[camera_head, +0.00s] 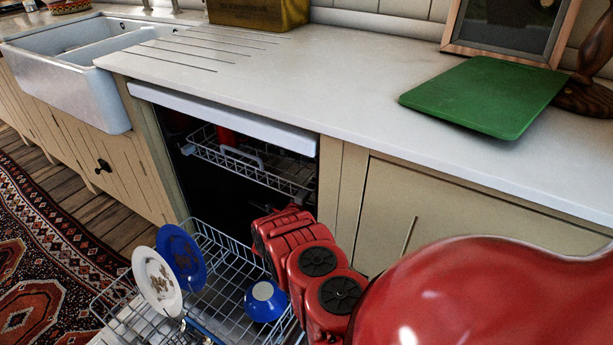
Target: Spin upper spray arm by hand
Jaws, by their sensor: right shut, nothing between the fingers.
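The dishwasher is open under the counter, with its upper rack (215,152) pushed mostly inside the dark cavity. I cannot make out the upper spray arm; the space below the rack is dark and partly covered by my arm. My red right arm comes in from the right, and my right gripper (291,208) is at the opening, just below the right end of the upper rack. Its fingers look shut and empty, small and partly hidden by the wrist. I cannot tell whether it touches anything. My left gripper is not in view.
The lower rack (222,268) is pulled out, holding a white plate (155,280), a blue plate (180,258) and a blue bowl (265,300) under my forearm. A red item (225,135) sits in the upper rack. The counter (330,95) above holds a green board (485,95).

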